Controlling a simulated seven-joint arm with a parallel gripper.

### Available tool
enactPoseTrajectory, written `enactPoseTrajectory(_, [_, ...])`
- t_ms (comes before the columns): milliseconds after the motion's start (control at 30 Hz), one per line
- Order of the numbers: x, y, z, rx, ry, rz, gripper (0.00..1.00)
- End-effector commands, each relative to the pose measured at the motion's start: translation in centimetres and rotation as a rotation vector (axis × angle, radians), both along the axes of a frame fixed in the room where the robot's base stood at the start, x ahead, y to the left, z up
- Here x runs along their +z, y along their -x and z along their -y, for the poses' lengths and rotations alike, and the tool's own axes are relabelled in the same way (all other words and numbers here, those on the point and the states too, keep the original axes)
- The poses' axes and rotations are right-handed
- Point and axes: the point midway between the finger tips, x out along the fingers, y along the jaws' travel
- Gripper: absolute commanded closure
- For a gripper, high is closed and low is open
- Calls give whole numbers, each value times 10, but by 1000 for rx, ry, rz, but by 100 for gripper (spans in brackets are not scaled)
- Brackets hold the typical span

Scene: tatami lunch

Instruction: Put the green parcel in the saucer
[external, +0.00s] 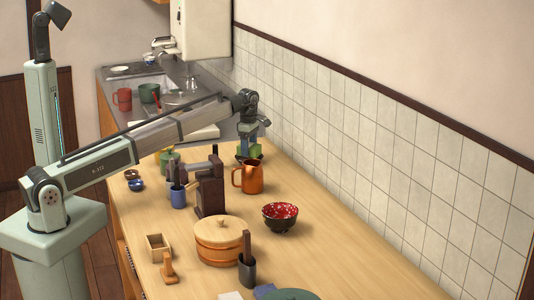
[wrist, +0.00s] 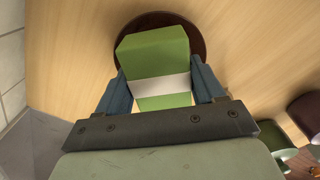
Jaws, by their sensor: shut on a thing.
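The green parcel (wrist: 158,52), with a white band around it, is between the two blue fingers of my gripper (wrist: 160,92) in the wrist view. My gripper is shut on it. A dark brown round saucer (wrist: 196,35) lies behind the parcel in that view, mostly hidden by it. In the external view the parcel (external: 256,151) shows under my gripper (external: 251,143) at the far end of the wooden table, over the dark saucer (external: 241,159). I cannot tell whether the parcel touches the saucer.
A copper pitcher (external: 248,178) stands close in front of the saucer. A green pot (external: 169,161) and a dark wooden stand (external: 210,192) are to its left. A red bowl (external: 280,217) and a wooden tub (external: 219,243) stand nearer. The tiled wall (external: 340,130) runs along the right.

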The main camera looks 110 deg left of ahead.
Motion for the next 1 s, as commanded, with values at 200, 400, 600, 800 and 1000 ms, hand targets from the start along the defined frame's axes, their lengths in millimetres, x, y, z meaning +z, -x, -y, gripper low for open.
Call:
enactPoseTrajectory(200, [-5, 0, 0, 0, 0, 0, 65])
enactPoseTrajectory(400, [-7, 0, 0, 0, 0, 0, 22])
enactPoseTrajectory(600, [-7, 0, 0, 0, 0, 0, 6])
enactPoseTrajectory(800, [-7, 0, 0, 0, 0, 0, 6])
enactPoseTrajectory(1000, [6, 0, -1, 0, -1, 1, 6])
